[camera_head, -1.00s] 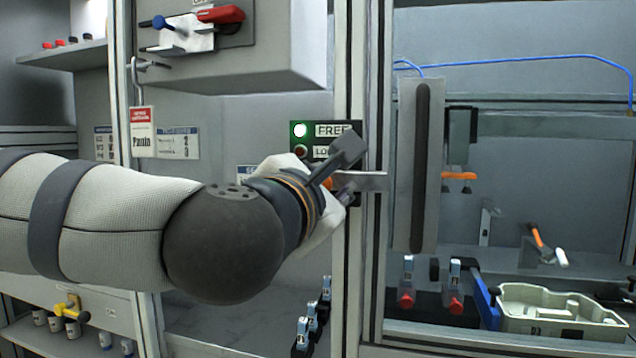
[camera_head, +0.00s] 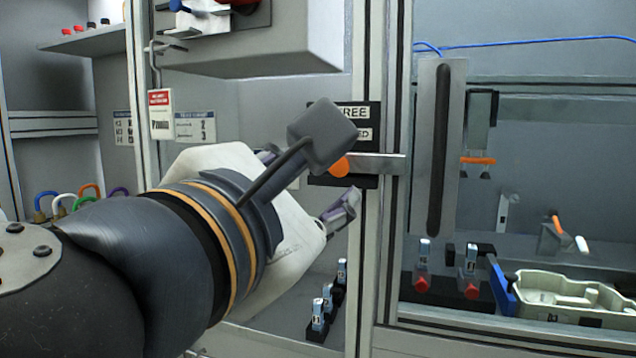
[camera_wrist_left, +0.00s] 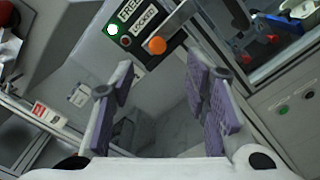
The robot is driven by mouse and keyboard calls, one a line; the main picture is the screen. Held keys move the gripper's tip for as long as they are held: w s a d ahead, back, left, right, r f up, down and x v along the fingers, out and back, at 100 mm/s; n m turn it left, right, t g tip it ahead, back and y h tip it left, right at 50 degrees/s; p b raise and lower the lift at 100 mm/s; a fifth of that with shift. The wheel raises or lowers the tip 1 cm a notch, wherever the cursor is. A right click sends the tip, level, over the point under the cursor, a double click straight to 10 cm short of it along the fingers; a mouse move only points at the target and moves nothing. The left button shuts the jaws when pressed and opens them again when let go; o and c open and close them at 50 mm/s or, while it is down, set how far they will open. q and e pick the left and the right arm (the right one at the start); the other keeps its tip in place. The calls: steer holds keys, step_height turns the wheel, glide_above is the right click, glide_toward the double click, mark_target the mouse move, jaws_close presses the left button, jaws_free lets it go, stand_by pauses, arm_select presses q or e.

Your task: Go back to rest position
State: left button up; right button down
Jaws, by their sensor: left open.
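My left gripper (camera_wrist_left: 158,112) is open and empty, with its purple finger pads spread apart in the left wrist view. In the head view my left gripper (camera_head: 312,185) is in front of the FREE/LOCKED panel (camera_head: 368,140) and hides part of it. The left wrist view shows the panel (camera_wrist_left: 140,32) beyond the fingers, with the lamp beside FREE lit. An orange knob (camera_wrist_left: 157,45) on a metal bar (camera_head: 372,163) is beside the panel, clear of the fingers. My right gripper is in neither view.
A grey box (camera_head: 260,45) overhangs above the arm. A frame post (camera_head: 392,70) stands right of the gripper. A door handle (camera_head: 439,150), a beige tray (camera_head: 560,296) and several small blue-grey clamps (camera_head: 319,312) are farther right and below.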

arm_select(q)
step_height(320, 180, down, 25)
steer(key=m+g, duration=0.6)
steer(key=m, duration=0.2)
steer(key=s+a+f+m+g+y+p, duration=0.1)
steer(key=s+f+m+g, duration=0.1)
steer(key=s+f, duration=0.35)
steer(key=s+a+f+m+g, duration=0.2)
steer(key=f+m, duration=0.1)
steer(key=f, duration=0.6)
steer(key=s+a+f+m+g+y, duration=0.1)
steer(key=s+a+f+m+g, duration=0.2)
steer(key=s, duration=0.6)
steer(key=s+a+f+m+g+y+p, duration=0.1)
steer(key=s+a+f+m+g+y, duration=0.1)
steer(key=s+a+f, duration=0.5)
steer(key=s+a+f+m+g+y, duration=0.1)
steer(key=s+a+f+m+g, duration=0.3)
steer(key=s+a, duration=0.4)
steer(key=s+m, duration=0.1)
steer(key=s, duration=0.1)
steer(key=shift+s+f+g+y, duration=0.3)
steer(key=shift+s+f, duration=0.05)
steer(key=shift+f, duration=0.05)
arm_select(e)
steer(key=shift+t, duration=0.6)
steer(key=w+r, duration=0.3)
